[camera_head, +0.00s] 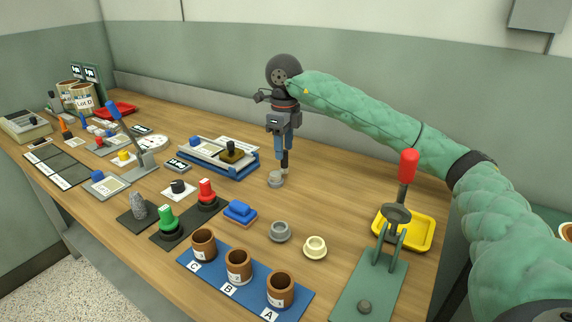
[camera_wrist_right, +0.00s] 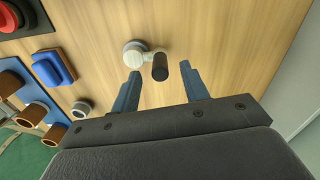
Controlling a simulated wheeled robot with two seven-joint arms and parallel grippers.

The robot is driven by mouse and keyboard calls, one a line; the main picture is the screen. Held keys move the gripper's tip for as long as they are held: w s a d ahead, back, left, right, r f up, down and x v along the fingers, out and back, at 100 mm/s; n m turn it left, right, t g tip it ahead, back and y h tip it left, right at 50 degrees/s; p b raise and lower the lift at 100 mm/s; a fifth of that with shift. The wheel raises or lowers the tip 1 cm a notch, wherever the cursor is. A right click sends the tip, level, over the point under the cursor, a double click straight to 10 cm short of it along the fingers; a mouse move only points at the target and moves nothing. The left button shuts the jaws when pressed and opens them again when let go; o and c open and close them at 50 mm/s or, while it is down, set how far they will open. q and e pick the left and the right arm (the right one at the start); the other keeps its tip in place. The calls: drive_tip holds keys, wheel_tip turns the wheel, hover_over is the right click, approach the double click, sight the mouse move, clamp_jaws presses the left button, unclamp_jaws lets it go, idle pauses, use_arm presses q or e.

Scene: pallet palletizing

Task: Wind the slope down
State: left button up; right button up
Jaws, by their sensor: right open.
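A small crank with a pale grey round hub (camera_head: 275,180) and an upright black handle (camera_head: 284,161) stands on the table. In the right wrist view the hub (camera_wrist_right: 135,54) is left of the black handle (camera_wrist_right: 160,67). My right gripper (camera_head: 284,150) points down over it, open, its blue fingers on either side of the handle in the wrist view (camera_wrist_right: 160,72). I cannot tell whether they touch it. Left of the crank is a blue-based tray (camera_head: 214,168) bearing a blue block and a dark gold piece; I cannot tell whether it is the slope. My left gripper is not in view.
A red-handled lever (camera_head: 408,168) and yellow tray (camera_head: 425,240) are at the right. Bare table lies behind the crank.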

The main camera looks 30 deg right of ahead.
drive_tip(key=shift+r+p, duration=0.95)
drive_tip(key=shift+r, duration=1.25)
